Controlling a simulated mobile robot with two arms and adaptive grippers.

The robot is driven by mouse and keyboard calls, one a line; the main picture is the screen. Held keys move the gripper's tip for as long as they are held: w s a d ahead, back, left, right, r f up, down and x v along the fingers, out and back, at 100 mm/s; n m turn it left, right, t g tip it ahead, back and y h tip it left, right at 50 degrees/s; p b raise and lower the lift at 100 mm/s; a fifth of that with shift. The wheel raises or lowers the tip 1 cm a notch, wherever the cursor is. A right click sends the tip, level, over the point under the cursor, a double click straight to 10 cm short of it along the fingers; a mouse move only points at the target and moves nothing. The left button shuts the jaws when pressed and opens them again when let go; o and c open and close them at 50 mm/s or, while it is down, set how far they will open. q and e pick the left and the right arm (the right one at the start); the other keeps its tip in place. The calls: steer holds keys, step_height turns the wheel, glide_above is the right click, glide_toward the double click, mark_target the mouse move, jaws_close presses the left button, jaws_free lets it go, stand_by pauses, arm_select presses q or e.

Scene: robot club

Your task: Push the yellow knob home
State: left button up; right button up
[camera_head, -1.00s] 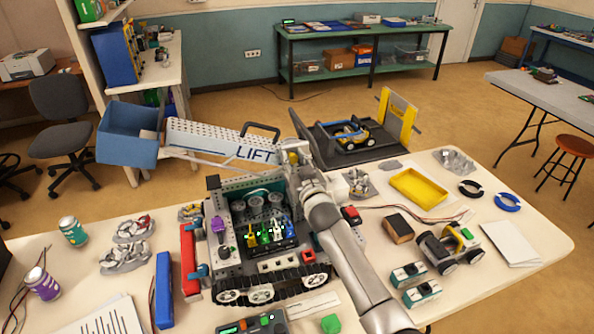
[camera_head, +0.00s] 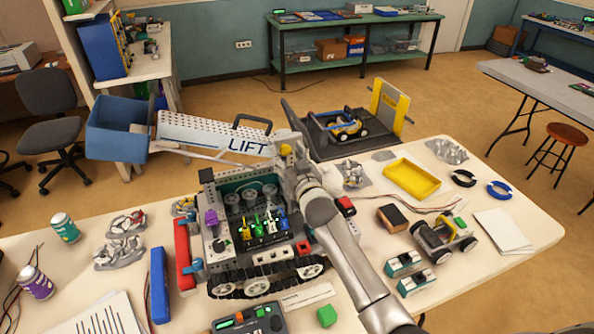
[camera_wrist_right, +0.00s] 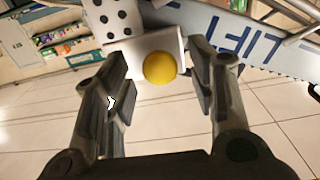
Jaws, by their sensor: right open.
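The yellow knob (camera_wrist_right: 160,67) is a round ball on a white square block in the right wrist view. It also shows small in the head view (camera_head: 285,149), near the right end of the perforated LIFT arm (camera_head: 215,134). My right gripper (camera_wrist_right: 160,88) is open, with one finger on each side of the knob and visible gaps between. In the head view my right gripper (camera_head: 293,162) is at the LIFT arm's end, above the tracked robot (camera_head: 262,262). Its fingers are hard to make out there. My left gripper is out of view.
A blue bin (camera_head: 115,140) is at the LIFT arm's left end. Behind my gripper is a dark platform (camera_head: 325,147) carrying a small car. A yellow tray (camera_head: 411,181) and several parts crowd the table's right side. Papers (camera_head: 105,318) lie front left.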

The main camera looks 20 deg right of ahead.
steer(key=s, duration=1)
steer(key=shift+s, duration=0.2)
